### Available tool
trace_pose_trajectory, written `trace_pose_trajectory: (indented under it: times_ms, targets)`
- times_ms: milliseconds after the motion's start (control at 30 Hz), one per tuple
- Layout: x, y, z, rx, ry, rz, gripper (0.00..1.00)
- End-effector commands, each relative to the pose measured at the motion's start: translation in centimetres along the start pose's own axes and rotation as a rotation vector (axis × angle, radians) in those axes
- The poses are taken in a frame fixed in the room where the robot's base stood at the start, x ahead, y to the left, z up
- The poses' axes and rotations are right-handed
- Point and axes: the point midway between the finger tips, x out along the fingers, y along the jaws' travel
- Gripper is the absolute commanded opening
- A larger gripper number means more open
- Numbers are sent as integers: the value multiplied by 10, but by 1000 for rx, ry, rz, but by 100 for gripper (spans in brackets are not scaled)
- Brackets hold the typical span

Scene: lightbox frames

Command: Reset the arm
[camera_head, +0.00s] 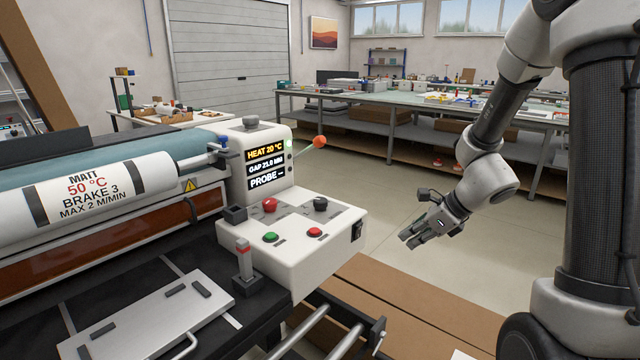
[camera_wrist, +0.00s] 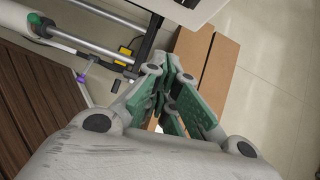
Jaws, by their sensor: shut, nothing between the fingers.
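My gripper (camera_head: 412,238) hangs at the end of my arm on the right side of the head view, pointing down and to the left. It is in the air to the right of the laminator's control box (camera_head: 290,238), apart from it. In the wrist view my gripper (camera_wrist: 176,78) has its green-padded fingers drawn together at the tips, with nothing between them. Below the fingers in that view are brown boards (camera_wrist: 220,68) and the pale floor.
The laminator (camera_head: 100,215) fills the left, with a display reading HEAT 20 °C, red and green buttons, and an orange-knobbed lever (camera_head: 319,141). Metal rails (camera_head: 325,325) stick out at the front. A long workbench (camera_head: 420,100) stands behind. Floor between is clear.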

Motion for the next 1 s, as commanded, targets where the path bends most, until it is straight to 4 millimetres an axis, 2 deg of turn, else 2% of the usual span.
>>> trace_pose_trajectory:
  times_ms: [100, 167, 300, 400, 467, 700, 833, 1000]
  targets:
    - [-4, 20, -16, -260, 27, 94, 0]
    - [-14, 36, -28, -445, 43, 164, 0]
    - [-58, 66, -43, -906, 65, 297, 0]
    - [-91, 81, -50, -1188, 86, 370, 0]
    - [-112, 89, -54, -1354, 105, 412, 0]
    - [-205, 111, -69, -1965, 268, 542, 0]
    - [-244, 117, -69, -2136, 395, 521, 0]
    - [-266, 125, -57, -2228, 474, 403, 0]
